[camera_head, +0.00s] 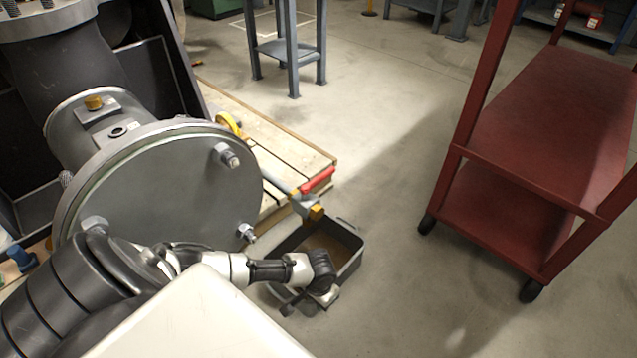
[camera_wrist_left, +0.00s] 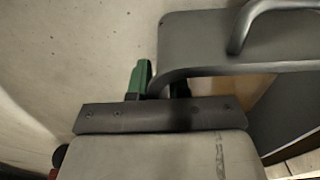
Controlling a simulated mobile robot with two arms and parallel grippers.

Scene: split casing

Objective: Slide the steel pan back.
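The steel pan (camera_head: 347,268) is a dark grey open tray with brown contents. It sits on the floor at the front end of the wooden pallet, below the large flanged pipe. My left arm reaches over to its near side, and my left gripper (camera_head: 294,303) is low at the pan's near left edge. In the left wrist view the green fingertips (camera_wrist_left: 160,84) stand apart at a curved grey bar of the pan (camera_wrist_left: 205,48). The bar partly hides one finger, so I cannot tell whether they press on it. My right gripper is out of view.
The flanged casing (camera_head: 165,195) stands over the pallet (camera_head: 318,160) at left. A red-handled tool (camera_head: 318,180) and an orange-tipped grey part (camera_head: 308,207) are close above the pan. A red cart (camera_head: 530,140) stands to the right, with clear floor between.

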